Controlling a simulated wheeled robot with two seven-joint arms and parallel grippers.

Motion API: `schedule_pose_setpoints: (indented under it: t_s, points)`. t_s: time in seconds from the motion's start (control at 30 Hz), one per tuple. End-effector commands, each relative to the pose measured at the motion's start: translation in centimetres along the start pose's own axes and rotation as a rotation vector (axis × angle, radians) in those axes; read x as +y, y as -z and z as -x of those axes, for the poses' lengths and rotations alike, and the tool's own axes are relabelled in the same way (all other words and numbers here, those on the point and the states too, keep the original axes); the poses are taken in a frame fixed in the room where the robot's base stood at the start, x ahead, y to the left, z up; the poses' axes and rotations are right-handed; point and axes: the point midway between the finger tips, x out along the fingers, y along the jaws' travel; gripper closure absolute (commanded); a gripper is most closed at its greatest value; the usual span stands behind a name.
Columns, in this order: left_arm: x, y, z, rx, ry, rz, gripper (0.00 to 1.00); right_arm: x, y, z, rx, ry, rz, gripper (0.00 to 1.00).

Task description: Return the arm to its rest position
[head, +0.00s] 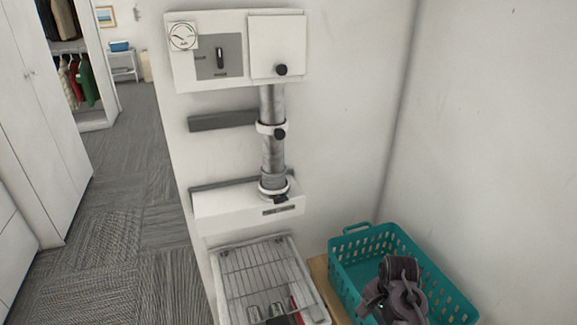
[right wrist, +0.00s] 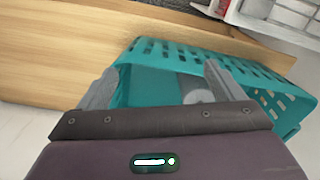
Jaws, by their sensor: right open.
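My right arm (head: 400,290) shows at the lower right of the head view, in front of and over the teal basket. Its fingers cannot be made out there. In the right wrist view my right gripper (right wrist: 160,82) has its two grey fingers wide apart, with nothing held between them. The teal basket (right wrist: 165,48) lies beyond the fingers, and it also shows in the head view (head: 345,250). A grey rounded object (right wrist: 196,90) shows beside the right finger, partly hidden; I cannot tell what it is. My left gripper is in neither view.
A wooden surface (right wrist: 60,45) lies beside the basket. A white tray with a wire rack (head: 255,270) stands left of it, holding several small items. A wall panel (head: 215,60) with a metal pipe (head: 272,150) is above. Carpeted floor (head: 130,180) is open at left.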

Motion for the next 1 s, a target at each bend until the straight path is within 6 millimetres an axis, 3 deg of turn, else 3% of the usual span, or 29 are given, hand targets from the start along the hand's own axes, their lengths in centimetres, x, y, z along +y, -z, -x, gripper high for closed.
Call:
schedule_pose_setpoints:
  t_s: [0.2,0.37,0.73,1.0]
  points:
    - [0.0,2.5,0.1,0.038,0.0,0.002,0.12,1.9,-1.4,0.0,0.035,0.02,0.133,0.12]
    - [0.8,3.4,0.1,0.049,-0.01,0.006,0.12,3.8,-2.9,0.4,0.069,0.039,0.273,0.12]
    - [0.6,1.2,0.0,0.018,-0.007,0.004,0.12,8.7,-7.9,3.4,0.174,0.09,0.688,0.12]
    - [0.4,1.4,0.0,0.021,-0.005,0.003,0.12,11.3,-11.3,6.5,0.24,0.119,0.943,0.12]
